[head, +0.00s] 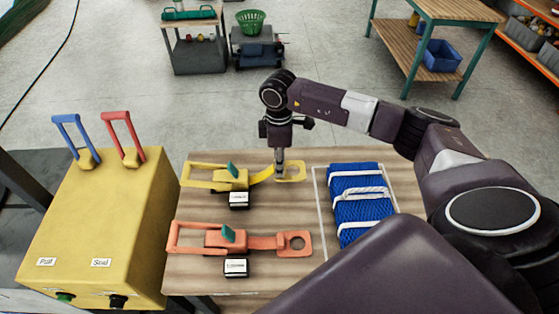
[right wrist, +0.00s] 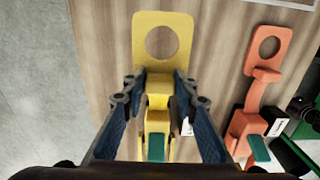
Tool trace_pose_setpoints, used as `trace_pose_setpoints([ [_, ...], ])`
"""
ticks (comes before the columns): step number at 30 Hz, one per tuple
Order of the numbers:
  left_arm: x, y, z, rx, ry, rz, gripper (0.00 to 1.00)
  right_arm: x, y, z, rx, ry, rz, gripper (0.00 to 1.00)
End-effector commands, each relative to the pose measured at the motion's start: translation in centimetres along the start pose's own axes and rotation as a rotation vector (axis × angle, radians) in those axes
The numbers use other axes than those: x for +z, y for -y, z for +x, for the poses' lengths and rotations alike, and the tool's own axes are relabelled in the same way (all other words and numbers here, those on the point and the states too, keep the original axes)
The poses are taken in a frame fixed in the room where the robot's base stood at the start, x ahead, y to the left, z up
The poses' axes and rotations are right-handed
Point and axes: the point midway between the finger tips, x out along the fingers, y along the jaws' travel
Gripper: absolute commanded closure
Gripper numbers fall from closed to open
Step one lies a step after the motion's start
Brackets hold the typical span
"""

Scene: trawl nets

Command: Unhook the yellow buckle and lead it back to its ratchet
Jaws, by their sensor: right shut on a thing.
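The yellow buckle (head: 302,169) is a flat plate with a round hole, lying low over the wooden table. Its strap runs left to the yellow ratchet (head: 225,183), which has a loop handle and a teal tab. My right gripper (head: 280,174) points straight down at the buckle's strap end. In the right wrist view my right gripper (right wrist: 157,77) has its fingers on both sides of the yellow piece, just behind the holed plate of the buckle (right wrist: 163,67). It is shut on the buckle. Whether the plate touches the table is unclear. My left gripper is out of view.
An orange ratchet with a holed buckle (head: 294,254) lies nearer on the table (head: 340,262). A blue net bundle (head: 361,216) with white ropes lies right. A yellow box (head: 100,215) with blue and red levers stands left. Small labelled blocks sit beside the ratchets.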

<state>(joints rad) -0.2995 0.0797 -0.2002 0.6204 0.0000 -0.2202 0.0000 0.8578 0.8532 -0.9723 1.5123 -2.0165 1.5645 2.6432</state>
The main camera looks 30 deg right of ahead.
Motion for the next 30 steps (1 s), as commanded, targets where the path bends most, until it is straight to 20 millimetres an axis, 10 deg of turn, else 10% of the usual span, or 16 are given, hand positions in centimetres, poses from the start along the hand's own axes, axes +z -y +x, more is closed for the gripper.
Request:
trace_pose_setpoints([
  [12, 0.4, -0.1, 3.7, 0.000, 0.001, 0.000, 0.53, 0.0, 0.0, 5.4, 0.000, 0.000, -0.001, 1.00],
  [29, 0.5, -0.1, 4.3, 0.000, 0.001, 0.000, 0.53, 0.0, 0.0, 6.5, 0.000, 0.000, -0.001, 1.00],
  [30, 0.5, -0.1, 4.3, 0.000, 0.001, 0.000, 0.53, 0.0, 0.0, 6.5, 0.000, 0.000, -0.001, 0.69],
])
